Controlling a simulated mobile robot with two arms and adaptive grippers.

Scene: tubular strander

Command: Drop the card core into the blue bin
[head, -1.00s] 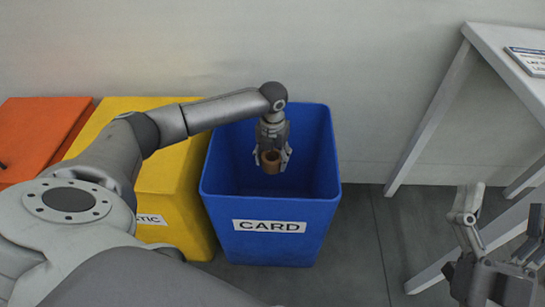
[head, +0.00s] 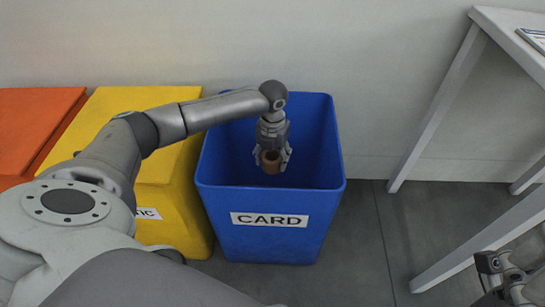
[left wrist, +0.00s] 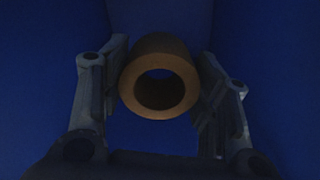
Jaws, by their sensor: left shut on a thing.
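The card core (head: 271,161) is a short brown tube with a hollow middle. My left gripper (head: 272,157) is shut on it, over the open mouth of the blue bin (head: 268,233) labelled CARD. In the left wrist view the card core (left wrist: 160,80) sits between the two fingers of my left gripper (left wrist: 160,92), with the blue walls of the bin around them. My right gripper (head: 503,277) shows only in part at the lower right of the head view, and its fingers are cut off or unclear.
A yellow bin (head: 176,222) stands left of the blue bin, and an orange bin (head: 30,125) is beyond it. A white table (head: 440,100) stands at the right. Grey floor (head: 365,240) lies free between the blue bin and the table.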

